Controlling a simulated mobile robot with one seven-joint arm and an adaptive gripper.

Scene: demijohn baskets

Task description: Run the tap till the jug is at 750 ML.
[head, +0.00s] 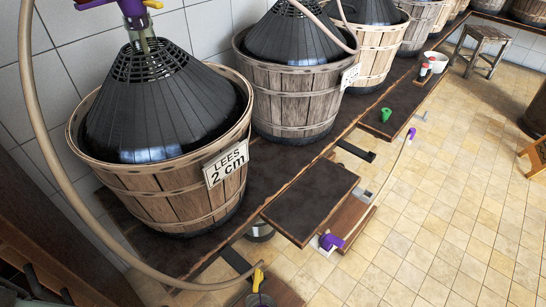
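A yellow tap (259,275) sits at the end of a thick beige hose (150,272) at the bottom edge. Just below it is the top of what looks like a clear jug (261,299), mostly cut off by the frame. I cannot read any marks or liquid level on it, nor tell whether the tap runs. My gripper is not in view.
A demijohn in a wooden basket (165,190) with a "LEES 2 cm" sign (226,164) stands on the dark bench (312,197). More baskets stand behind. The tiled floor (455,215) at right is mostly clear.

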